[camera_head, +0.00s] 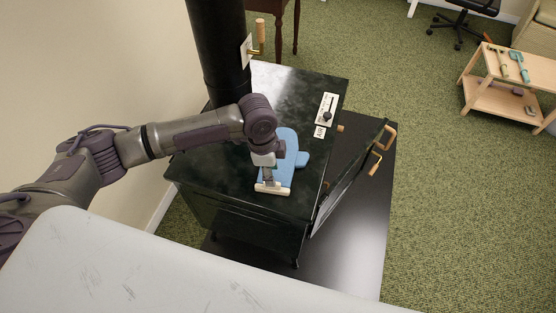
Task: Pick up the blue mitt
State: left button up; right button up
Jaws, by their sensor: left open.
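The blue mitt (287,143) lies flat on the top of the dark green stove (301,88). Its thumb points to the right and its pale cuff (272,189) is at the near end. My left gripper (268,178) is over the cuff end of the mitt, open, with its fingers pointing down. The arm and gripper hide part of the mitt's left side. I cannot tell whether the fingers touch the mitt. My right gripper is not in view.
A black stovepipe (216,45) rises behind the stove top. The stove door (347,178) stands open to the right above a dark floor plate (345,250). A wooden shelf with tools (500,98) stands far right. Green carpet (455,200) is clear between.

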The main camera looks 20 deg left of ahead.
pick_arm(q)
jog(key=shift+w+d+f+p, duration=0.15)
jog(key=shift+d+f, duration=0.1)
jog(key=shift+f, duration=1.3)
jog(key=shift+s+d+f+p, duration=0.15)
jog(key=shift+d+f, duration=0.1)
jog(key=shift+f, duration=1.3)
jog(key=shift+w, duration=0.1)
jog(key=shift+c, duration=0.3)
